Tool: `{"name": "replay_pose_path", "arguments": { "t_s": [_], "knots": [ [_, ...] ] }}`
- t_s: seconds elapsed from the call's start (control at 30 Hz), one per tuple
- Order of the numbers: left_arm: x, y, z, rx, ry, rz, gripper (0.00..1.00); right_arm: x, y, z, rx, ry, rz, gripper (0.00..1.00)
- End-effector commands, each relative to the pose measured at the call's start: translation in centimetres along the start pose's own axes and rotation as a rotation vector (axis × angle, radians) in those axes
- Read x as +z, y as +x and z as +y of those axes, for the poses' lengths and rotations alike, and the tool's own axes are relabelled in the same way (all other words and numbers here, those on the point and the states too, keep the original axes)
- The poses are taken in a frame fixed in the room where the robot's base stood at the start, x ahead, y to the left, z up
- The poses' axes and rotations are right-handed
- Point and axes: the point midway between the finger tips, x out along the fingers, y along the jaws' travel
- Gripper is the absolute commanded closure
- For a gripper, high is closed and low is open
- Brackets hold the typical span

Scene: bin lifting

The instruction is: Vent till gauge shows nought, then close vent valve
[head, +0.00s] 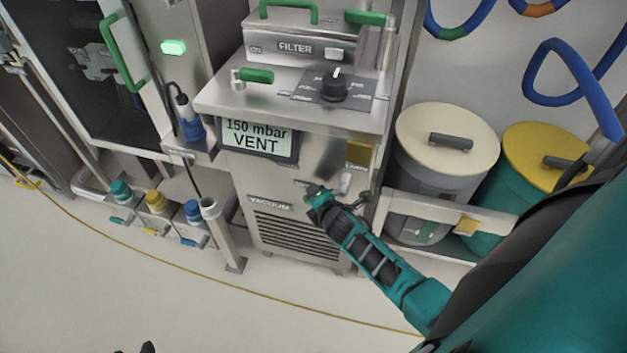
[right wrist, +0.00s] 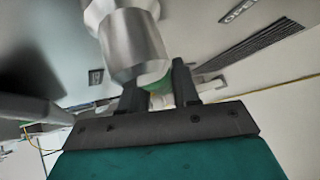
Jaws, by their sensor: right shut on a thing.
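The gauge display (head: 257,139) on the front of the steel vacuum unit (head: 320,160) reads "150 mbar VENT". My right gripper (head: 318,195) is at the unit's front, below the display. In the right wrist view my right gripper (right wrist: 160,88) is shut on a green handle (right wrist: 158,84) at the end of a thick metal fitting (right wrist: 133,45). The fingers hide most of the handle. I cannot tell the valve's exact angle. Two small dark tips at the bottom edge of the head view may be my left gripper (head: 134,350); its jaws are mostly out of frame.
A green lever (head: 257,76) and a black knob (head: 335,85) sit on the unit's top, before a filter box (head: 300,45). Lidded drums, cream (head: 447,135) and yellow (head: 545,157), stand at right. A pipe post (head: 222,235) stands at left. The front floor is clear.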

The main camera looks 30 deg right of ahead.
Motion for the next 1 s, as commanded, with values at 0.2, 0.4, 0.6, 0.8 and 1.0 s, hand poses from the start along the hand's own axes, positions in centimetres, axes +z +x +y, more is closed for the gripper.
{"name": "replay_pose_path", "arguments": {
  "t_s": [0.2, 0.4, 0.6, 0.8, 1.0],
  "knots": [
    [-0.9, -0.9, -0.5, -0.012, 0.008, 0.004, 0.57, 0.5, -0.1, -1.4, -0.147, -0.147, -0.041, 1.00],
    [-1.0, -1.6, -1.2, -0.028, 0.012, -0.002, 0.57, 1.0, -0.2, -2.8, -0.280, -0.280, -0.078, 1.00],
    [-1.4, -2.3, -1.3, -0.030, 0.011, -0.009, 0.57, 1.7, -0.4, -4.2, -0.407, -0.407, -0.115, 1.00],
    [-1.9, -2.6, -1.1, -0.026, 0.011, -0.010, 0.57, 2.3, -0.8, -5.3, -0.517, -0.515, -0.145, 1.00],
    [-2.3, -2.8, -0.9, -0.023, 0.011, -0.008, 0.57, 2.8, -1.1, -6.0, -0.596, -0.592, -0.167, 1.00]
  ]
}}
